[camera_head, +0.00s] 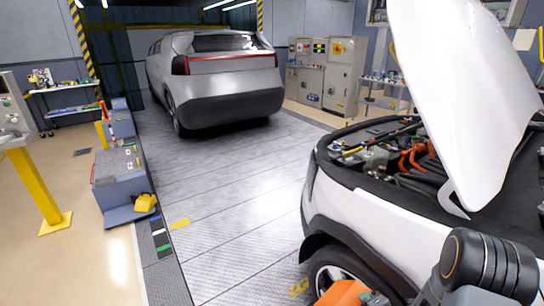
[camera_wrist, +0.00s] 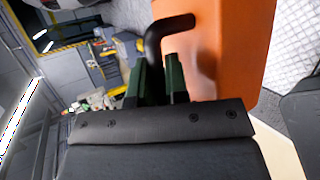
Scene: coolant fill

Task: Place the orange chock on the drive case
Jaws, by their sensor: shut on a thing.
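The orange chock (camera_wrist: 228,45) fills the upper right of the wrist view, and part of it shows at the bottom edge of the head view (camera_head: 343,294). My gripper (camera_wrist: 160,72) has its two dark green fingers shut on the chock's black bent handle (camera_wrist: 157,38). The chock hangs beside the fingers, in front of the white car in the head view. A low blue-grey case (camera_head: 118,182) with a flat grey top stands on the left of the floor track; it looks like the drive case. It is well away from my gripper.
A white car (camera_head: 365,215) with its hood (camera_head: 465,90) raised stands close on the right. A silver car (camera_head: 225,80) is at the back. A yellow block (camera_head: 145,202) lies by the case, and a yellow post (camera_head: 38,190) stands left. The metal track between is clear.

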